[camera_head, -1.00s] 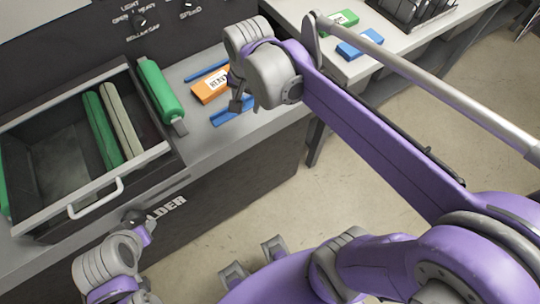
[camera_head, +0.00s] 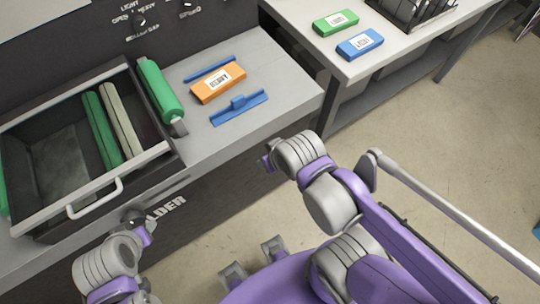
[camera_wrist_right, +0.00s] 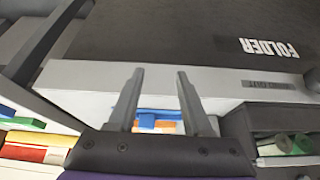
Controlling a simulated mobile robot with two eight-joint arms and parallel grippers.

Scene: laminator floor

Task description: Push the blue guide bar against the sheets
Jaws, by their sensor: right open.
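The blue guide bar (camera_head: 239,107), with a raised grip at its middle, lies on the grey counter near its front edge. An orange pack labelled HEAVY (camera_head: 218,84), apparently the sheets, lies behind it with a narrow gap between them. A second thin blue bar (camera_head: 210,69) lies behind the pack. My right gripper (camera_head: 267,161) is in front of the counter edge, apart from the bar. In the right wrist view its fingers (camera_wrist_right: 157,88) are spread and empty, with blue (camera_wrist_right: 150,119) and orange showing beyond. My left gripper (camera_head: 143,228) is low by the drawer; its fingers are unclear.
An open drawer (camera_head: 95,203) with green and pale rollers stands at left, with a green roller (camera_head: 158,92) beside it. A side table (camera_head: 395,68) at the back right holds green (camera_head: 336,21) and blue (camera_head: 360,43) packs and a black rack (camera_head: 412,12). Floor is clear at right.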

